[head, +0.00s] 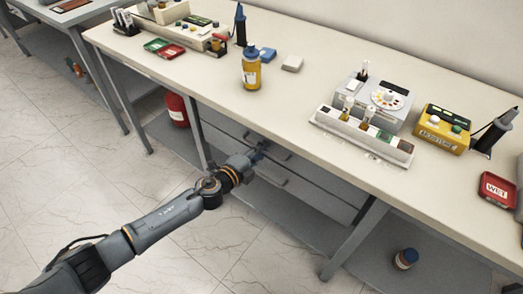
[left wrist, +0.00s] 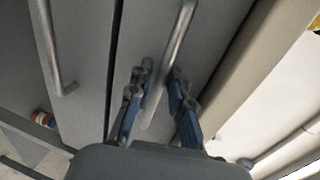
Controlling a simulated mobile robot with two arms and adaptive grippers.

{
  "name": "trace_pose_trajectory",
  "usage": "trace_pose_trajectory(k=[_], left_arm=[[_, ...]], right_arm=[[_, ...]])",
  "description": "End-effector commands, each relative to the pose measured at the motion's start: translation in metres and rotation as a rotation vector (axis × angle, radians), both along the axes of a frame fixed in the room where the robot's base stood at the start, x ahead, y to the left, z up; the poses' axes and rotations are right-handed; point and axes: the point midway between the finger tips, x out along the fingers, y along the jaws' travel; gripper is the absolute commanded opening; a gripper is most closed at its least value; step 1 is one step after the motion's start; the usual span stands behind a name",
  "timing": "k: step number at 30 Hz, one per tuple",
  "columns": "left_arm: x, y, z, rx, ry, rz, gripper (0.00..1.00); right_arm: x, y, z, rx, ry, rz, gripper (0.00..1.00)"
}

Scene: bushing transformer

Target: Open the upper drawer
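The grey upper drawer (head: 312,174) is under the long bench in the head view, and its front looks flush and shut. In the left wrist view the upper drawer front (left wrist: 140,28) fills the middle, with its metal bar handle (left wrist: 176,45) running between my fingers. My left gripper (left wrist: 160,100) is open, with one blue-padded finger on each side of the handle. I cannot tell whether either finger touches it. In the head view my left gripper (head: 256,153) is at the drawer front and partly hides the handle. My right gripper is out of view.
The lower drawer's handle (left wrist: 55,60) runs alongside at the left in the left wrist view. The bench top (head: 210,85) overhangs the drawers and carries bottles and instruments. A red container (head: 176,110) stands on the shelf left of the drawers. The floor in front is clear.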

Motion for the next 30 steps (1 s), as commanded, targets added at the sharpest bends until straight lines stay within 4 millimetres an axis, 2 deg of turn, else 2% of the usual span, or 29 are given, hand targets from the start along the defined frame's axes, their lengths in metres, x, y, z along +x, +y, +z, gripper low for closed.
trace_pose_trajectory(k=[10, 13, 24, 30], left_arm=[[0.003, -0.002, -0.001, 0.001, 0.001, 0.0, 0.2], [0.003, -0.002, -0.001, 0.001, 0.001, 0.0, 0.0], [0.001, -0.003, -0.001, 0.001, 0.001, 0.0, 0.0], [-0.013, -0.009, 0.0, -0.001, 0.003, -0.002, 0.0]], right_arm=[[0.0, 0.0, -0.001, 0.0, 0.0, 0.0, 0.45], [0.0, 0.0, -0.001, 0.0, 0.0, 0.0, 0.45], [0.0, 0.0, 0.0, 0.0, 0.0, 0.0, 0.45], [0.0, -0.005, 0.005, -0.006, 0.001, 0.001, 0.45]])
